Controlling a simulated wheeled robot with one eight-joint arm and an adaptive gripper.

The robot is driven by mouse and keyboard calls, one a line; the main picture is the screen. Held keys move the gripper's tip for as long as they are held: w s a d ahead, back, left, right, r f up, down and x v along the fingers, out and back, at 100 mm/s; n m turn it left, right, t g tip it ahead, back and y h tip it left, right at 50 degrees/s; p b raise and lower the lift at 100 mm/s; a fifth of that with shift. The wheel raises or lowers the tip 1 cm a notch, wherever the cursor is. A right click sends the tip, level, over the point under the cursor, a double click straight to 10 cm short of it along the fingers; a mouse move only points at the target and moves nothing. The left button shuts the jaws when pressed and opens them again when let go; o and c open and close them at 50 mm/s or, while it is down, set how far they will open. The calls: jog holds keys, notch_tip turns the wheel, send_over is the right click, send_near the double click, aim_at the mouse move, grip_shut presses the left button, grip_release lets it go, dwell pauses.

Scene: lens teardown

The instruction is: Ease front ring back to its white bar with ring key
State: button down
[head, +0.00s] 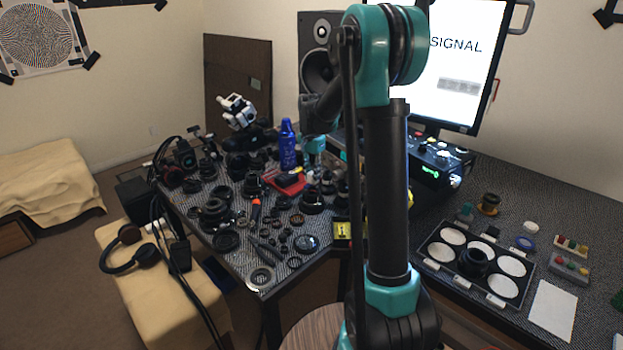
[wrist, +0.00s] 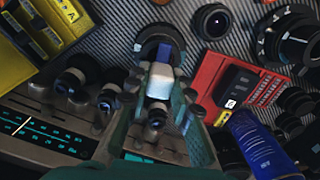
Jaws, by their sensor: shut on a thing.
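My gripper (wrist: 159,92) is shut on a tool with a pale block and a blue end, which looks like the ring key (wrist: 160,80). Its blue end points at a dark round lens part (wrist: 162,34) at the top middle of the wrist view and overlaps it there. I cannot tell if they touch. I cannot make out the front ring or its white bar on that part. In the head view my gripper (head: 314,145) is small, behind the blue bottle's right side, and the key is not clear.
A blue bottle (head: 287,146) stands close by; a red tray (wrist: 226,86) and loose lens parts crowd the bench. A black tray with white discs (head: 436,252) lies at right.

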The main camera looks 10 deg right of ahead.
jog(key=shift+r, duration=0.3)
jog(key=shift+r, duration=1.5)
